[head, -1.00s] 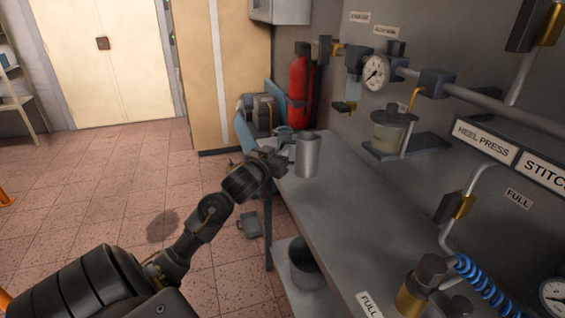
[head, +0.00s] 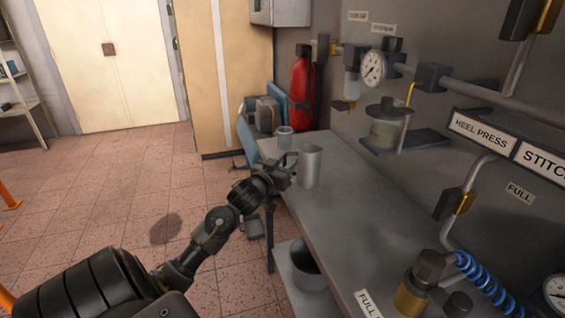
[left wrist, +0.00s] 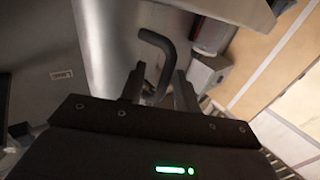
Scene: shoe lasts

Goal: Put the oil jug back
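The oil jug looks to be the plain grey metal cylinder (head: 311,167) standing upright on the far end of the bench (head: 345,205). In the left wrist view its body (left wrist: 110,45) fills the upper middle, and a dark bent handle (left wrist: 160,45) reaches down between my fingers. My left gripper (head: 287,168) is at the jug's left side. In the left wrist view the gripper (left wrist: 158,88) is open, with a finger on each side of the handle and gaps visible. My right gripper is not in view.
A small translucent cup (head: 285,138) stands behind the jug at the bench's far edge. A red extinguisher (head: 302,90) is by the wall. A gauge (head: 374,67) and a glass jar (head: 386,130) are on the right wall. The middle of the bench is clear.

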